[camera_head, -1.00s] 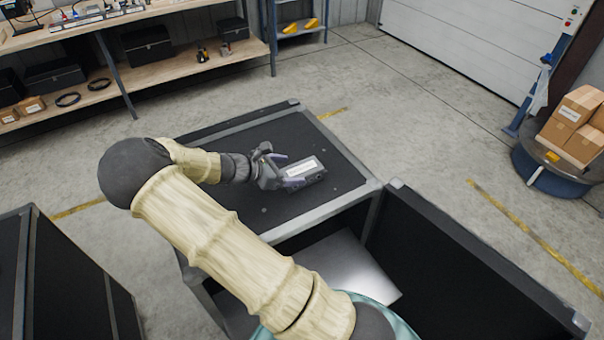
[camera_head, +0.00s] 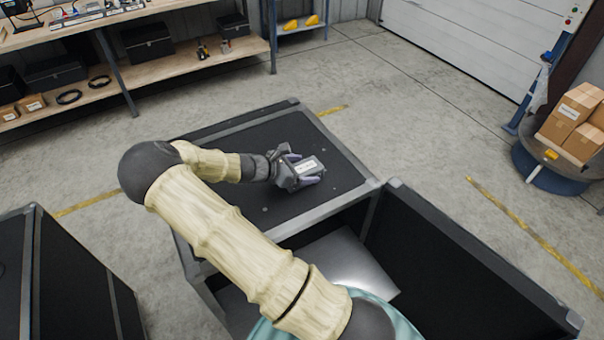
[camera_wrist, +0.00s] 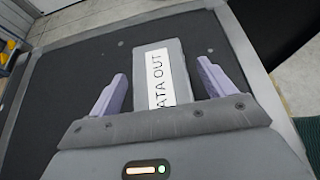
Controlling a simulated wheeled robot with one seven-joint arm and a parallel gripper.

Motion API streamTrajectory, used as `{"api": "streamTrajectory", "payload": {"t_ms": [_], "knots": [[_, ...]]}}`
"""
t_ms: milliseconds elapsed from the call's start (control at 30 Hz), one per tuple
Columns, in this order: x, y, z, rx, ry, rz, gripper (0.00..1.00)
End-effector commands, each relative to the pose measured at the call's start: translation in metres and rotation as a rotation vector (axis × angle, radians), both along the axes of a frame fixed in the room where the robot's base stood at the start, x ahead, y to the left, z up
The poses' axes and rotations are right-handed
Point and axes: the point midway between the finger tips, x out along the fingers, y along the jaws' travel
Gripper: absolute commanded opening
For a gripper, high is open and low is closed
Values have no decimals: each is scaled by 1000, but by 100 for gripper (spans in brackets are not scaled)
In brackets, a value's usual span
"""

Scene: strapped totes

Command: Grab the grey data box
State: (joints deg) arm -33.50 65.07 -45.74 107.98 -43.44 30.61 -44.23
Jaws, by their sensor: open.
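The grey data box (camera_head: 311,167) lies on the black top of a grey-framed case (camera_head: 335,181). In the wrist view, the data box (camera_wrist: 166,75) has a white label reading "ATA OUT", its first letter cut off or hidden. My gripper (camera_head: 306,169) is open, with its two lilac fingers on either side of the box. In the wrist view, my gripper (camera_wrist: 160,88) shows a gap between each finger and the box. The near end of the box is hidden behind the gripper body.
An open black bin (camera_head: 470,265) adjoins the case at the front right. Another dark case (camera_head: 75,275) stands at the left. Shelves (camera_head: 185,62) line the back wall. Cardboard boxes (camera_head: 573,112) sit on a round blue base at the right. The floor behind the case is clear.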

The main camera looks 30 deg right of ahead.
Motion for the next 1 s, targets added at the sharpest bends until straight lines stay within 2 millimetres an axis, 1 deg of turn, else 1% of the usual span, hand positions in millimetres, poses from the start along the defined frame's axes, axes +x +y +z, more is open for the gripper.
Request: {"api": "streamTrajectory", "payload": {"t_ms": [67,167,200,267,400,433,667,767,867,1000], "knots": [[0,0,0,0,0,0,82],[0,0,0,0,0,0,64],[0,0,0,0,0,0,56],[0,0,0,0,0,0,44],[0,0,0,0,0,0,17],[0,0,1,-2,-1,0,15],[0,0,2,-1,-1,0,15],[0,0,5,-1,-3,-1,15],[1,0,13,-1,-4,-2,15],[0,0,30,1,-6,-2,15]]}}
